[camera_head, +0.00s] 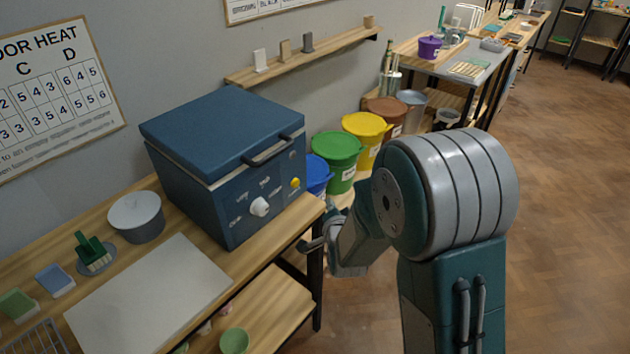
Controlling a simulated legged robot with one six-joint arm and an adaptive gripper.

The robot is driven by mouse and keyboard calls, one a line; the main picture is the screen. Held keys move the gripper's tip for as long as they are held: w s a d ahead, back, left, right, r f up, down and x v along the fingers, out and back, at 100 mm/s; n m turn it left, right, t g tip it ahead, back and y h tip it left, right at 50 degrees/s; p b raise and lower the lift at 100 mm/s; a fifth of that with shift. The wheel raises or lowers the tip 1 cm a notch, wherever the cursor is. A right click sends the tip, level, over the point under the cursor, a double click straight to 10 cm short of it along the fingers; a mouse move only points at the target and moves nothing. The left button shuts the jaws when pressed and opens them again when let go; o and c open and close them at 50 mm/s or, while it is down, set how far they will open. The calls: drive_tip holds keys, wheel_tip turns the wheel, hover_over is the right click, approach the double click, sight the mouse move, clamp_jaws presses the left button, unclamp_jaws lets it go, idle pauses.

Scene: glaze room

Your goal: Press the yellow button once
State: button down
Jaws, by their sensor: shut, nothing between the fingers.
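The yellow button (295,184) is a small round knob on the front panel of a blue kiln (218,135), near the panel's right edge. A white dial (260,206) sits to its lower left on the same panel. My gripper (306,246) is at the front right edge of the workbench, below the button in the picture and apart from it. It looks shut and empty. My arm does not cover the button.
The workbench (180,258) holds a white board (150,296), a grey pot (136,217) and a green brush (92,251). Coloured buckets, including a green one (338,160), stand beyond the kiln. Open floor (560,200) lies to the right.

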sight(296, 183)
drive_tip(key=shift+w+d+f+m, duration=0.15)
drive_tip(key=shift+d+f+m, duration=0.05)
drive_tip(key=shift+f+m, duration=0.1)
drive_tip(key=shift+w+a, duration=0.9)
drive_tip(key=shift+a, duration=0.25)
drive_tip(key=shift+w+a, duration=0.95)
drive_tip(key=shift+a, duration=0.2)
drive_tip(key=shift+w+a, duration=0.9)
drive_tip(key=shift+a, duration=0.25)
drive_tip(key=shift+a, duration=0.1)
drive_tip(key=shift+w+a+r, duration=0.1)
drive_tip(key=shift+w+a, duration=0.1)
drive_tip(key=shift+w+a, duration=0.25)
drive_tip(key=shift+a, duration=0.1)
drive_tip(key=shift+d, duration=0.15)
drive_tip(key=shift+s+d, duration=0.55)
